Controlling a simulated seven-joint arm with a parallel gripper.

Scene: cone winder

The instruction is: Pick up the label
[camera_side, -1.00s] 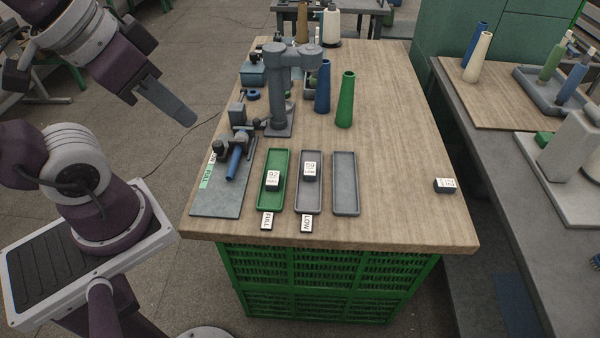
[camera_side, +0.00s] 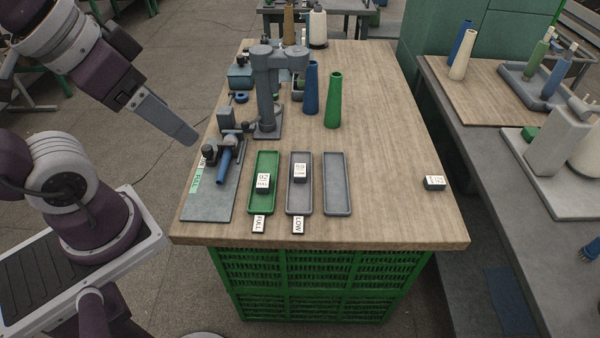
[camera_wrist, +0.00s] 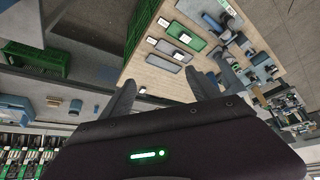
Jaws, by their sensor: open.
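Two flat white labels lie on the wooden table in front of the trays: one reads FULL (camera_side: 258,224), the other LOW (camera_side: 298,225). A small dark block with a white printed top (camera_side: 434,183) sits alone near the table's right edge. Similar blocks lie in the green tray (camera_side: 263,183) and the middle grey tray (camera_side: 300,172). My gripper (camera_side: 190,136) is in the air at the table's left side, away from all of these. In the wrist view my gripper (camera_wrist: 162,82) has its fingers apart, with nothing visible between them.
The right grey tray (camera_side: 337,200) is empty. A grey post fixture (camera_side: 267,95) stands behind the trays, with blue (camera_side: 311,90) and green (camera_side: 333,102) cones beside it. A blue cylinder (camera_side: 223,167) lies on the left plate. The table's right half is mostly clear.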

